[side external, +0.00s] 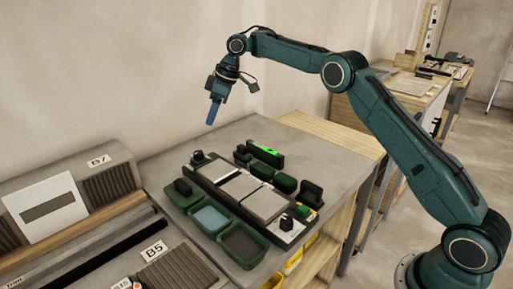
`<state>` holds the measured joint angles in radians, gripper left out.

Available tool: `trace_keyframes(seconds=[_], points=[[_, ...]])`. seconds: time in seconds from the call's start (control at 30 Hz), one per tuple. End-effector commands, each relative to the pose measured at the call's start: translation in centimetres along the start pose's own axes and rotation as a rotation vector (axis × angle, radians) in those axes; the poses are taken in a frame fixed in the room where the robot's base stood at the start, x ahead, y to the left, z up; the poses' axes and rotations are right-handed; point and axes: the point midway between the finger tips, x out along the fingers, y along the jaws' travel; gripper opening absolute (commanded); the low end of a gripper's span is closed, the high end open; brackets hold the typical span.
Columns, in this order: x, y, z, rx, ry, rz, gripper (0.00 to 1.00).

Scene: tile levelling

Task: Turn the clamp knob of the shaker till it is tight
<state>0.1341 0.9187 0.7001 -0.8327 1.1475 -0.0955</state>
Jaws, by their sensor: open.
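A long dark device with pale square plates (264,202), which looks like the shaker, lies across the grey bench top. A black knob (198,156) stands at its far left end and another black knob (287,222) at its near right end. I cannot tell which one is the clamp knob, or how tight either is. My gripper (213,114) points down with blue fingers, well above the bench near the far left knob. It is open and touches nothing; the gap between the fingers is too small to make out.
Green trays (243,245) line the device's near side. Several dark green blocks (285,183) and a unit with a bright green strip (266,151) stand behind it. A ribbed rack labelled B5 (178,277) is at the lower left. The bench's back corner (250,125) is clear.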

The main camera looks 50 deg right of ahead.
Motion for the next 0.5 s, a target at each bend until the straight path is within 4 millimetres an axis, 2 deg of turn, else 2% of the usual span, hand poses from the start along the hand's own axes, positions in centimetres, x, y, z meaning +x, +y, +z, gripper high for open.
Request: trace_keyframes(seconds=[0.27, 0.5], points=[[0.8, -0.1, 0.0, 0.002, 0.0, -0.003, 0.5], [2.8, -0.1, 0.0, 0.0, -0.001, -0.003, 0.5]])
